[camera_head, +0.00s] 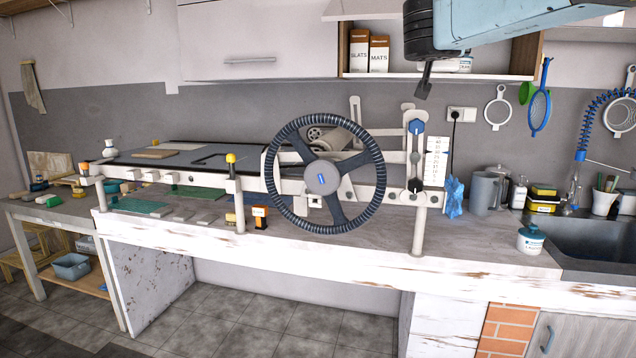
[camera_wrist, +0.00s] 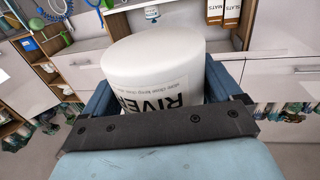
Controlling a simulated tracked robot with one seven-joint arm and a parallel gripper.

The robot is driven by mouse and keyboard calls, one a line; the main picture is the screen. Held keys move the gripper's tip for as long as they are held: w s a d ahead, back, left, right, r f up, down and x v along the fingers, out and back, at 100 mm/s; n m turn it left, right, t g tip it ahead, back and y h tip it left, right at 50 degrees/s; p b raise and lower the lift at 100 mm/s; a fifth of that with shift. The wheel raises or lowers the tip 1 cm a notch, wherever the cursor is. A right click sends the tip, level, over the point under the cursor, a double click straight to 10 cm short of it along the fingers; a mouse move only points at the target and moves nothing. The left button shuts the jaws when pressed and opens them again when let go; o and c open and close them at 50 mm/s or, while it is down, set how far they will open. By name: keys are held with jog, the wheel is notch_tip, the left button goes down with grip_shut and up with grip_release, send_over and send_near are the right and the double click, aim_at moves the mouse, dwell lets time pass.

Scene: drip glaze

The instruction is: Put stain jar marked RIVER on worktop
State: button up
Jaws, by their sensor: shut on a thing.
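The stain jar marked RIVER (camera_wrist: 150,65) is white, with its label upside down in the wrist view. My gripper (camera_wrist: 158,92) is shut on it, with a blue finger on each side. In the head view my gripper (camera_head: 424,80) is at the top right, in front of the wall shelf and high above the worktop (camera_head: 475,252); the held jar cannot be made out there. The worktop is pale, worn wood and runs from the press to the sink.
A slab press with a large dark wheel (camera_head: 322,178) fills the worktop's left and middle. The sink (camera_head: 595,240) is at right. Front worktop right of the press is mostly clear.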

jog(key=w+f+n+y, duration=0.1)
jog(key=w+f, duration=0.3)
jog(key=f, duration=1.8)
jog(key=w+f+n+t+y, duration=0.1)
jog(key=w+f+y, duration=0.3)
jog(key=f, duration=1.9)
jog(key=w+f+n+y, duration=0.2)
jog(key=w+f+n, duration=0.1)
jog(key=f, duration=2)
jog(key=shift+w+a+f+t+y, duration=0.2)
jog(key=shift+w+a+t+y, duration=0.1)
jog(key=shift+w+a, duration=0.2)
jog(key=shift+s, duration=0.1)
